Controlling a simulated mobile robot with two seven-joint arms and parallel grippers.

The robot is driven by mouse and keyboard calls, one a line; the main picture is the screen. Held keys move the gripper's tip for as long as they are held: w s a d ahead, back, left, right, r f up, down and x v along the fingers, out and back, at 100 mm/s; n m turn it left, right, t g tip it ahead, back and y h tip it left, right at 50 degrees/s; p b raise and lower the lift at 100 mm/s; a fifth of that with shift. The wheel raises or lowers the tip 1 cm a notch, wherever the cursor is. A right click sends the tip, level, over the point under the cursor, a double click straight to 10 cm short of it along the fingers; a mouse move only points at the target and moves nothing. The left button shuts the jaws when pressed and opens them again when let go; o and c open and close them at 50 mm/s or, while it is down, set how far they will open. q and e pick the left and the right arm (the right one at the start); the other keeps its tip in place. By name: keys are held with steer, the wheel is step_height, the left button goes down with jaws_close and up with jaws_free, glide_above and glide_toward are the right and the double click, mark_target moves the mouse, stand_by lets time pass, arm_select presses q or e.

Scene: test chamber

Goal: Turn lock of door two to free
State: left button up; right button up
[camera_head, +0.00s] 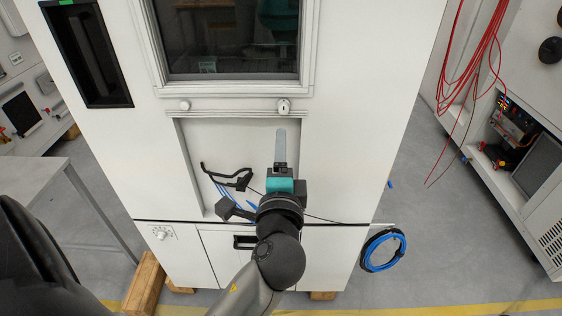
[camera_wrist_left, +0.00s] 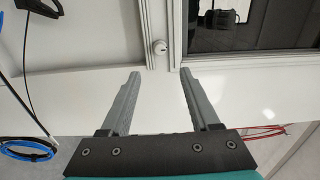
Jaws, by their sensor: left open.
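A small round lock (camera_head: 283,106) sits on the ledge below the right end of the chamber's window. A similar round lock (camera_head: 184,105) is farther left on the same ledge. I cannot tell from any label which one is door two's. My left gripper (camera_head: 280,133) is just below the right-hand lock in the head view, its fingers overlapping there. In the left wrist view the gripper (camera_wrist_left: 160,82) is open and empty. The lock (camera_wrist_left: 158,47) shows beyond the fingertips, between them in the picture and apart from both. My right gripper is not in view.
The framed window (camera_head: 232,40) is above the locks. A black recessed handle (camera_head: 88,55) is at the upper left. A black clip with cables (camera_head: 228,178) hangs left of my gripper. A blue coil (camera_head: 383,250) hangs at the lower right. Bare white panel lies around the right-hand lock.

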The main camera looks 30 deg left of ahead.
arm_select(q)
steer(key=shift+v, duration=0.85)
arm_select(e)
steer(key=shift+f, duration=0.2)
